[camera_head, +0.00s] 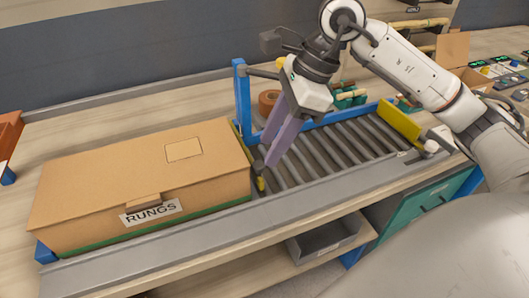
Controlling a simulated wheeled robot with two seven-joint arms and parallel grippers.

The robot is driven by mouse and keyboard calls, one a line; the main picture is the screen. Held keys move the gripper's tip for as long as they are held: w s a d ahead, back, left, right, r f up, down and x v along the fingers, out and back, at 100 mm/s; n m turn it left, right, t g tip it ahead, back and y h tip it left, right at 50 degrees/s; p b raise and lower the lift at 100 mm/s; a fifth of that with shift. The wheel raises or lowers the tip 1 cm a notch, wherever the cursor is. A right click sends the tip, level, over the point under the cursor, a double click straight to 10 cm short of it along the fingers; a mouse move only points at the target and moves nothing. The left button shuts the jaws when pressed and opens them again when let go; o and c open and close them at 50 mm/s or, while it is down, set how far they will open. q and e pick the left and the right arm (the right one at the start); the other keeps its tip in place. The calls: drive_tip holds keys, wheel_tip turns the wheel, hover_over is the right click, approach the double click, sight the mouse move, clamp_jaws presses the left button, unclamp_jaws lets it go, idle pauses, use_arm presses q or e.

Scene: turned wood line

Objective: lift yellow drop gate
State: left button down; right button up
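A box-side yellow gate is mostly hidden; only a yellow piece (261,184) shows low at the right end of the large cardboard box, with a dark part just above it. A blue post (242,95) stands behind it. My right gripper (268,152) reaches down from the upper right, its purple fingers apart and apparently empty. Its tips are close to the dark part; I cannot tell whether they touch. A second yellow plate (400,124) stands at the right end of the rollers. My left gripper is not in view.
The cardboard box (90,195), labelled RUNGS, fills the left of the conveyor. The rollers (335,152) to its right are bare. A tape roll (268,101) and green items (348,97) lie behind the rail. A grey bin (323,240) sits below.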

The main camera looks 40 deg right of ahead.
sight(260, 164)
drive_tip(key=shift+x, duration=2)
clamp_jaws()
